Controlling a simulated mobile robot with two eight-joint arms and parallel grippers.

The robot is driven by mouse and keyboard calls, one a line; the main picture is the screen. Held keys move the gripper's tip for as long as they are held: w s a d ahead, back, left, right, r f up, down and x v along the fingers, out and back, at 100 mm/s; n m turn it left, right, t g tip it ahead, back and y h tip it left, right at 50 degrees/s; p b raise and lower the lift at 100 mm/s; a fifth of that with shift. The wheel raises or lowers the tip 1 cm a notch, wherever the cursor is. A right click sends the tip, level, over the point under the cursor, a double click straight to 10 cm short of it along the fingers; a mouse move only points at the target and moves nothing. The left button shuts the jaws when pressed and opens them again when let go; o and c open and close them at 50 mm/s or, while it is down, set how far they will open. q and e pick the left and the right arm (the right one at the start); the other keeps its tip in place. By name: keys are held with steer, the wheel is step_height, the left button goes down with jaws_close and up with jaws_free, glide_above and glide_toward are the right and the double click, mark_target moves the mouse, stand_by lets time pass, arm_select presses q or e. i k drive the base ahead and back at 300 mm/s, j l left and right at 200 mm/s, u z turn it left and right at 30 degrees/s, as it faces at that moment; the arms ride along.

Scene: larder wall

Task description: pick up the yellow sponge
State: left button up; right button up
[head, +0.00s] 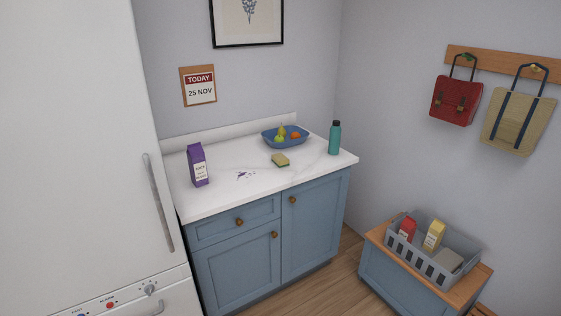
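The yellow sponge (280,160) has a dark green underside. It lies flat on the white marbled worktop (225,203) of a blue cabinet, in front of the blue fruit bowl. Nothing covers it in the head view. Small purple marks (245,175) are on the worktop to its left. Neither of my grippers is in the head view.
A purple carton (197,165) stands left on the worktop, a blue bowl (271,143) of fruit behind the sponge, a teal bottle (335,138) at right. A white fridge (75,130) stands left. A grey crate (466,253) sits on a low bench at right.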

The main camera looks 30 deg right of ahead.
mark_target(279, 160)
steer(key=i+l, duration=0.25)
steer(key=i+l+u, duration=0.1)
steer(key=l, duration=0.35)
steer(key=i+l, duration=0.3)
steer(key=i+l+u, duration=0.15)
steer(key=l, duration=0.25)
steer(key=i+l, duration=0.3)
steer(key=i+l+u, duration=0.1)
steer(key=l, duration=0.35)
steer(key=i+l, duration=0.25)
steer(key=l, duration=0.15)
steer(key=i+l+u, duration=0.1)
steer(key=l, duration=0.3)
steer(key=i, duration=0.1)
